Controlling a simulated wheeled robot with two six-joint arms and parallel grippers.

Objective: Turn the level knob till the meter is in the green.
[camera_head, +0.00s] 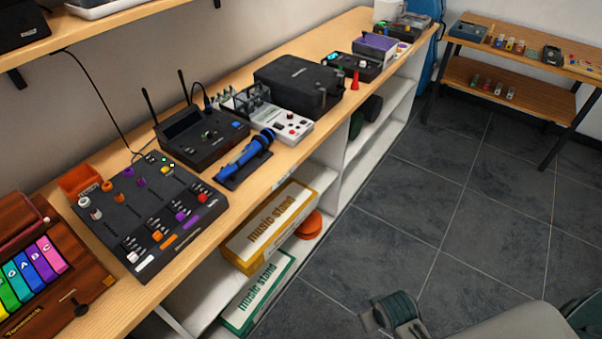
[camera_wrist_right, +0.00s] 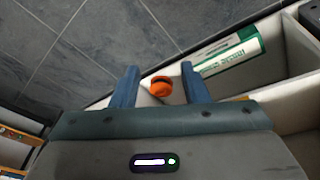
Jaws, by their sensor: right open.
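A black mixing panel (camera_head: 150,215) lies on the long wooden bench at the left in the head view. White, orange, purple and yellow knobs stand along its far side, and coloured sliders or buttons along its near side. Small green lights show at its far right corner. I cannot tell which knob is the level knob, nor make out a meter reading. My right gripper (camera_wrist_right: 158,68) is open and empty in the right wrist view, above the floor and shelf. In the head view part of it shows at the bottom, away from the panel. My left gripper is not in view.
The tiled floor (camera_head: 400,200) is clear.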

